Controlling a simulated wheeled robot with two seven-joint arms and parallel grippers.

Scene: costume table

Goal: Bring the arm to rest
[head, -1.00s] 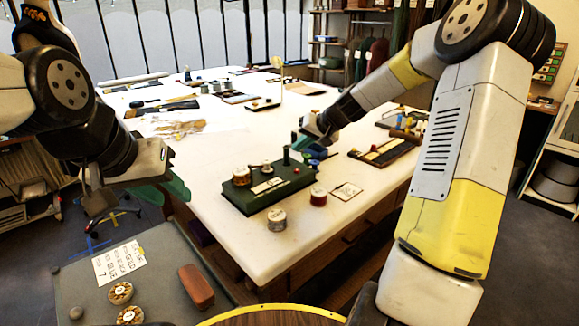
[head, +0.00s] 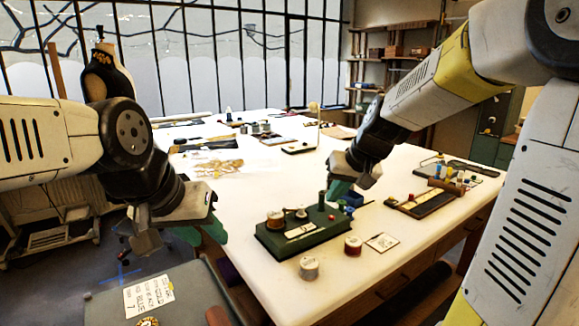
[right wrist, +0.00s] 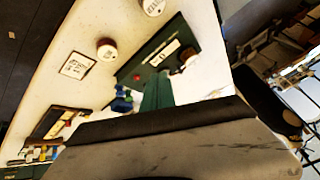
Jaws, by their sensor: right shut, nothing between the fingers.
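My right gripper (head: 340,188) is shut and empty. It is above the white table (head: 270,185), just behind the dark green box (head: 305,235). Its green fingers show in the right wrist view (right wrist: 157,92), pointing toward the box, with nothing held between them. Whether the fingers touch anything below is hard to tell. My left gripper (head: 205,232) hangs beyond the table's left edge, above the grey side surface. Its green fingertips show and nothing is seen in them, but their gap is unclear.
A dark tray (head: 430,203) is to the right. A lettered card (head: 148,294) lies at lower left. A dress form (head: 105,72) stands behind my left arm.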

